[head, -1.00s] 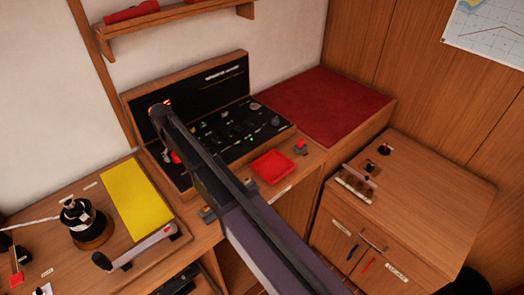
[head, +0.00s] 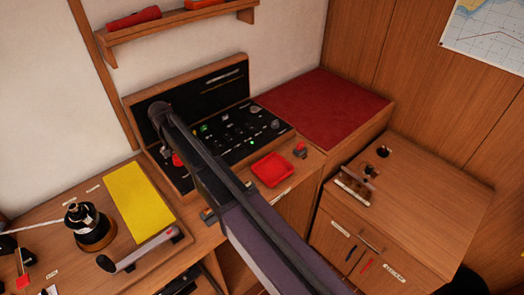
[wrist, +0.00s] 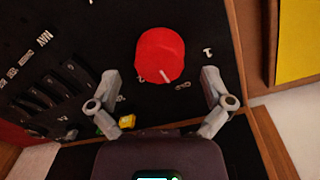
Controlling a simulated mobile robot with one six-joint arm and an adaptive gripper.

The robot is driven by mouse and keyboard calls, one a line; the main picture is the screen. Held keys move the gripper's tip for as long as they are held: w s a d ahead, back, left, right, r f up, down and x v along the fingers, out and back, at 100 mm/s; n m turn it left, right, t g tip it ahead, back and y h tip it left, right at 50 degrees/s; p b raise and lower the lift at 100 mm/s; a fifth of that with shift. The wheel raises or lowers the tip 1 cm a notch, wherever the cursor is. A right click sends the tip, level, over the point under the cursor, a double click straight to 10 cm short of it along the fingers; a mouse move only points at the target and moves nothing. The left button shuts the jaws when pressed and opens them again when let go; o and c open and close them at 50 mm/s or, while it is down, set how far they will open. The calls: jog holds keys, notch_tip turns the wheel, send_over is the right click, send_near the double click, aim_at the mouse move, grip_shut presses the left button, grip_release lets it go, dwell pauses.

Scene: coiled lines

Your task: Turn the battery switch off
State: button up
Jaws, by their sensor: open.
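The battery switch appears to be the round red knob (wrist: 160,52) on the black panel (wrist: 205,25). A short white mark on the knob points toward its lower edge in the wrist view. In the head view a bit of the red knob (head: 177,159) shows at the panel's left, beside my arm. My gripper (wrist: 160,80) is open and empty, its two fingers apart on either side below the knob. I see no clear contact with the knob.
A row of black switches (wrist: 62,88) and a small yellow part (wrist: 103,123) lie near the left finger. The panel's wooden frame (wrist: 240,50) is close on the right.

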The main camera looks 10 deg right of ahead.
aim_at(176, 157)
jog(key=shift+r+p, duration=5.6)
jog(key=shift+r, duration=0.35)
jog(key=s+d+f+b, duration=0.1)
jog(key=s+d, duration=0.3)
jog(key=d, duration=0.6)
jog(key=s+d+f+b, duration=0.2)
jog(key=s+d, duration=0.1)
jog(key=d, duration=0.7)
jog(key=s+d+f+m+b, duration=0.1)
jog(key=s+d, duration=0.3)
jog(key=d, duration=0.6)
jog(key=shift+s+d+f+b, duration=0.15)
jog(key=shift+s+f+b, duration=0.2)
jog(key=shift+f+b, duration=0.2)
jog(key=s+d+f+b, duration=0.1)
jog(key=s+d, duration=0.6)
jog(key=d, duration=0.1)
jog(key=shift+s+f+m+y, duration=0.2)
jog(key=shift+s+m+y, duration=0.1)
jog(key=shift+s, duration=0.05)
